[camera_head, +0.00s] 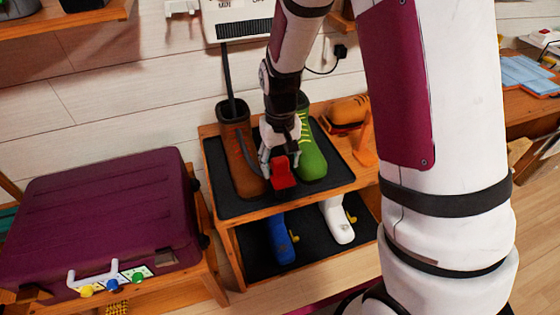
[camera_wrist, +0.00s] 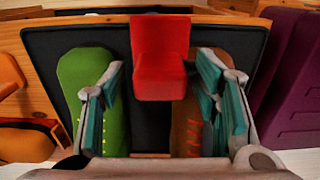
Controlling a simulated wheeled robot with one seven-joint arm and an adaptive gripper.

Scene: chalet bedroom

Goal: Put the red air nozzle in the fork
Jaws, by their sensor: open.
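The red air nozzle (camera_head: 283,173) is at the front of the upper shelf, between a brown boot and a green boot. In the wrist view the red nozzle (camera_wrist: 160,58) is at the upper middle, between my fingertips, with dark gaps to each side. My gripper (camera_head: 280,156) points down at it and is open; its fingers (camera_wrist: 158,78) spread left and right. I see no clear grip on the nozzle. An upright orange piece (camera_head: 365,143) at the shelf's right side may be the fork, but I cannot tell for sure.
The brown boot (camera_head: 238,155) and green boot (camera_head: 310,150) stand close beside my gripper. A dark tube (camera_head: 229,80) reaches into the brown boot. Blue (camera_head: 281,240) and white (camera_head: 338,221) boots are on the lower shelf. A purple suitcase (camera_head: 105,215) is at left.

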